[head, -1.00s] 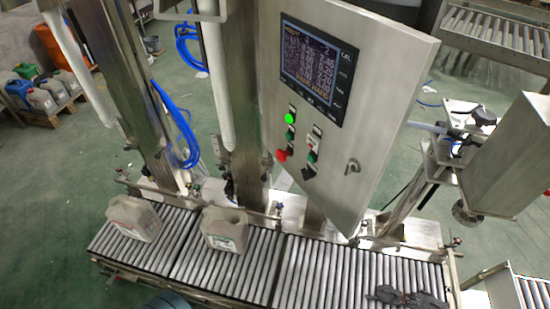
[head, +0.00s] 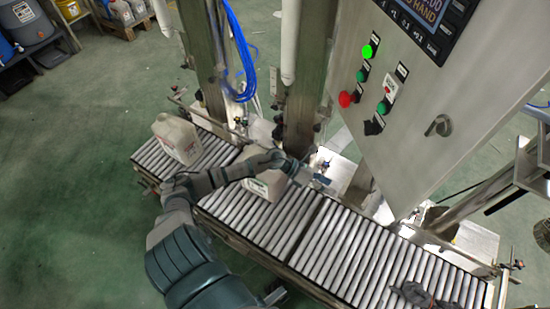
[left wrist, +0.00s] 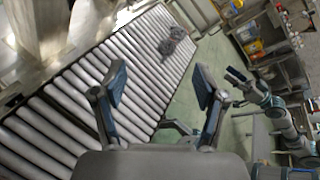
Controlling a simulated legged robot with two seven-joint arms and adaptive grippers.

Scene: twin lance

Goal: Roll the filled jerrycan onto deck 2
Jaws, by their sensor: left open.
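Two pale jerrycans stand upright on the roller conveyor: one (head: 177,140) on the left deck, one (head: 268,186) on the middle deck. My left arm crosses in front of the middle can and hides part of it. My left gripper (head: 314,176) is at that can's right side, over the rollers. In the left wrist view its two fingers (left wrist: 160,80) are apart with nothing between them. No jerrycan shows clearly there. An arm, apparently my right, ends in a dark gripper (left wrist: 240,78) beyond the conveyor; its finger state is unclear. Deck numbers are not legible.
Steel posts and a control cabinet (head: 440,110) stand behind the conveyor. Green floor (head: 80,190) is open at the left.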

